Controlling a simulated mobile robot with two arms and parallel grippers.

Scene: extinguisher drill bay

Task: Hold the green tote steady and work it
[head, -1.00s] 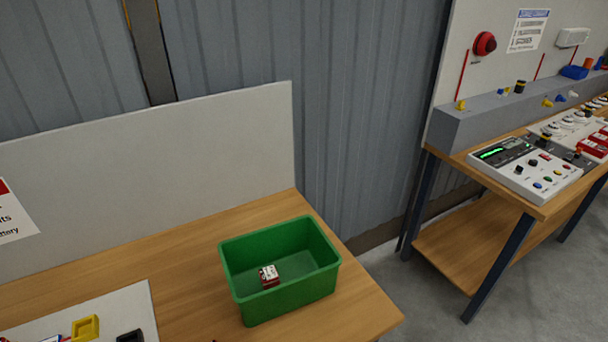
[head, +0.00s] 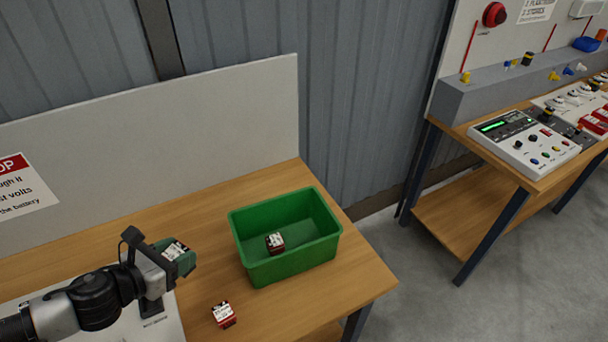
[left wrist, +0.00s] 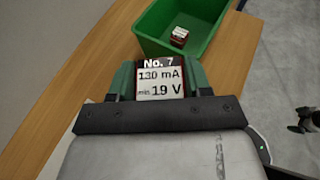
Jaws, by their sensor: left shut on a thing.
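The green tote (head: 295,264) stands upright on the wooden table near its right end. It also shows at the top of the left wrist view (left wrist: 154,38). A small red-and-white block (head: 275,242) lies inside on its floor. My left gripper (head: 181,258) is to the left of the tote, apart from it. It is shut on a small labelled block (left wrist: 160,82), whose white face reads "No. 7", "130 mA" and "min. 19 V". My right gripper is not in view.
Another red-and-white block (head: 224,315) lies on the table in front of the tote. A pale board (head: 230,115) stands behind the table, with a warning sign (head: 22,187) on it. At right, beyond a floor gap, a second bench holds a control box (head: 525,143).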

